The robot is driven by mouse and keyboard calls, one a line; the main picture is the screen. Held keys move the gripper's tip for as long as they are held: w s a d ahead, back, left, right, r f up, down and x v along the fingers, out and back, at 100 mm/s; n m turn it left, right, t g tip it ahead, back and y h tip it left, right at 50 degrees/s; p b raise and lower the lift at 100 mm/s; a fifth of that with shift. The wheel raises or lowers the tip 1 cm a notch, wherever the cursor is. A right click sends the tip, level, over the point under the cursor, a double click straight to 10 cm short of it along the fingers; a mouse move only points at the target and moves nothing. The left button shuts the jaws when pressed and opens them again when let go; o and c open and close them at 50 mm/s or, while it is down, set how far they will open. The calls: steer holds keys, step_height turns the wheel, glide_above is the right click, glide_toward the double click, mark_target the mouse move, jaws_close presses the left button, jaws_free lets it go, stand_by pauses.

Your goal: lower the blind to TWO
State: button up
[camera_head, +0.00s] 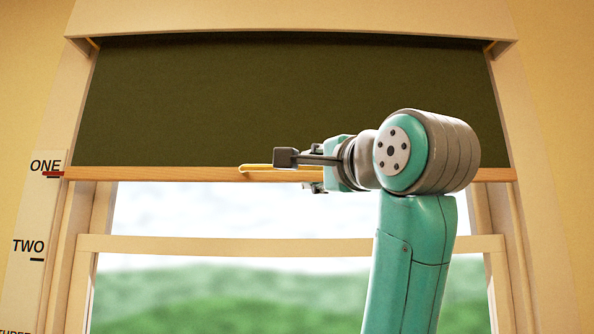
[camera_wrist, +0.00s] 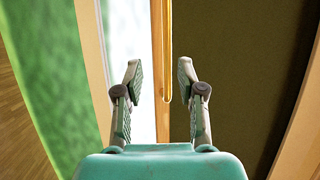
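The dark green blind (camera_head: 290,95) hangs over the upper window, its wooden bottom bar (camera_head: 150,174) level with the ONE mark (camera_head: 46,165). A red pointer (camera_head: 53,174) sits by ONE. The TWO mark (camera_head: 28,246) is lower on the left-hand scale. A yellow handle (camera_head: 254,168) projects from the bar. My gripper (camera_head: 296,170) is at the handle, partly hiding it. In the wrist view my gripper (camera_wrist: 160,72) is open, and the handle (camera_wrist: 167,60) shows between the fingers with a gap on each side. Whether it touches either finger in depth is unclear.
The window frame's cross rail (camera_head: 250,246) runs below the bar, at about TWO's height in the picture. Pale side frames (camera_head: 545,190) flank the blind. A third mark (camera_head: 14,331) is cut off at the lower left. The space between bar and rail looks clear.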

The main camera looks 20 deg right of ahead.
steer(key=x, duration=0.7)
steer(key=r+x, duration=0.1)
steer(key=x, duration=0.2)
steer(key=shift+w+d, duration=0.1)
jaws_close()
